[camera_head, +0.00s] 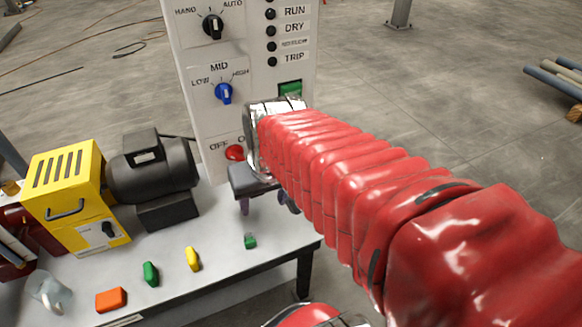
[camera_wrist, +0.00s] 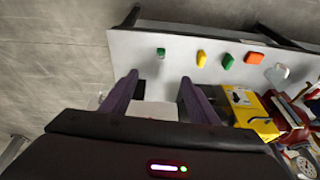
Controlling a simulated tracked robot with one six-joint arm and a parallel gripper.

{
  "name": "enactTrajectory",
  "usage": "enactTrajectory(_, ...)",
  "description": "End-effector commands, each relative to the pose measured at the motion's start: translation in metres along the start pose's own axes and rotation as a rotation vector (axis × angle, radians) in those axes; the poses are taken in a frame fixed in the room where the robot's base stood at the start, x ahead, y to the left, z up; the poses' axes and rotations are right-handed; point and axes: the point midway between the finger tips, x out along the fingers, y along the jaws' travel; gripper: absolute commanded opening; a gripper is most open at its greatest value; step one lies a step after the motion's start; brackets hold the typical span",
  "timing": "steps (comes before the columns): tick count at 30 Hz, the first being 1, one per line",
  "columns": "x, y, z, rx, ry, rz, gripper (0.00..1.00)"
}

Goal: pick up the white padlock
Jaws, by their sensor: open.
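The white padlock (camera_head: 50,291) lies on the table (camera_head: 190,262) near its front left corner in the head view. It looks pale and shiny, and its exact outline is hard to make out. It also shows in the wrist view (camera_wrist: 277,74) near the right edge. My gripper (camera_wrist: 158,82) is open and empty, with two purple fingers apart over the table's other end, well away from the padlock. In the head view my red arm hides most of the gripper, which hangs in front of the control panel.
An orange block (camera_head: 111,299), green pieces (camera_head: 151,273) and a yellow piece (camera_head: 192,259) lie along the table. A yellow box (camera_head: 72,196) and dark motor (camera_head: 155,178) stand behind them. A tall control panel (camera_head: 200,100) with knobs rises beside my gripper.

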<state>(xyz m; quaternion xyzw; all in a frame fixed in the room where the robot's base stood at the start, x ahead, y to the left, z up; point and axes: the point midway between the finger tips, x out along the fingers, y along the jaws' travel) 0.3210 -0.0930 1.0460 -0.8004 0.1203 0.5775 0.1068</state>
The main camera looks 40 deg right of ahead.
Motion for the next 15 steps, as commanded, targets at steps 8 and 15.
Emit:
enactTrajectory(8,0.027,0.053,-0.032,0.104,-0.062,-0.005,0.55)
enactTrajectory(15,0.051,0.104,-0.059,0.127,-0.081,-0.032,0.55)
